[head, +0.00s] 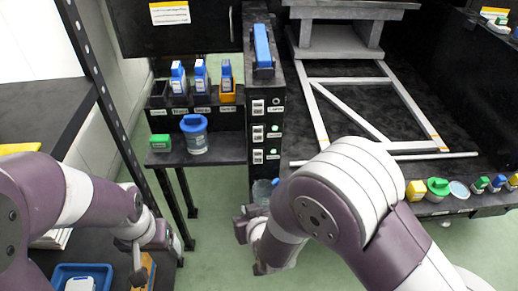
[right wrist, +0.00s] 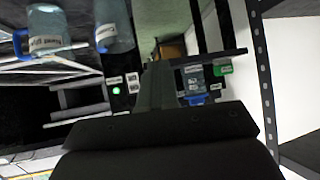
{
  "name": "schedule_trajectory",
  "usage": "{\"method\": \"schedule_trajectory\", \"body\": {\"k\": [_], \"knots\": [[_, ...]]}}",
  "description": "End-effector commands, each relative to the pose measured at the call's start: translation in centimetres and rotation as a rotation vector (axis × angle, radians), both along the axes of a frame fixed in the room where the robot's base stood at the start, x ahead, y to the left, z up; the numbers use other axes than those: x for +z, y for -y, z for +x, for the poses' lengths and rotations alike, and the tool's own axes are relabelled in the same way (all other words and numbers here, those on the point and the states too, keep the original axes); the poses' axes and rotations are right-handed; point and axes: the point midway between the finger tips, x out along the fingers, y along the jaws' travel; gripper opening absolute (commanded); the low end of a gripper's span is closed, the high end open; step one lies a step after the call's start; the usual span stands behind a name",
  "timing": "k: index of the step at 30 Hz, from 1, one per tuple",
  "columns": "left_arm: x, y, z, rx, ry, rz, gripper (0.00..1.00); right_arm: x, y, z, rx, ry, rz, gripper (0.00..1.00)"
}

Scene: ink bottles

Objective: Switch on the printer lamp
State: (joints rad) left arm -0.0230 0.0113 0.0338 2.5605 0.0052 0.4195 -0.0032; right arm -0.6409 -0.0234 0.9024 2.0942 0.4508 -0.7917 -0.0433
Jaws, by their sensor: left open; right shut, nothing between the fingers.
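The dark printer column (head: 265,130) stands in the middle of the head view, with white labels and small green lights (head: 275,134) on its front. In the right wrist view a lit green light (right wrist: 116,90) shows beside several white labels (right wrist: 132,78). My right gripper (right wrist: 157,68) is shut and empty, apart from the labels in that picture; my own arm hides its fingers in the head view. My left gripper (head: 140,268) is open at the lower left, above a low dark shelf and away from the column. The lettering is mostly too small to read.
A blue-lidded jar (head: 195,135) and a green-lidded box (head: 160,143) stand on a shelf left of the column, below several blue-capped bottles (head: 200,75). A blue tray (head: 85,272) lies lower left. A yellow-capped bottle (head: 416,190) stands among others on the right ledge.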

Motion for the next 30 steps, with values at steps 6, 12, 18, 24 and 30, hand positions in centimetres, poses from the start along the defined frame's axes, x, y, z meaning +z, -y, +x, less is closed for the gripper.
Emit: {"method": "schedule_trajectory", "body": {"k": [6,12,18,24,30], "knots": [[-1.7,0.0,0.0,0.000,0.002,0.000,0.79,6.2,2.1,3.5,-0.169,0.600,0.046,0.00],[-1.7,0.0,0.1,0.000,0.002,0.000,0.79,12.3,3.7,3.1,-0.253,0.903,0.054,0.00],[-1.7,0.0,0.0,0.000,0.002,0.000,0.79,13.1,3.8,2.8,-0.255,0.946,0.052,0.00],[-1.7,0.0,0.0,0.000,0.002,0.000,0.79,13.1,3.8,3.0,-0.255,0.944,0.053,0.00],[-2.0,0.0,0.0,0.000,0.001,0.000,0.79,13.8,4.0,5.2,-0.258,0.945,0.053,0.00]]}}
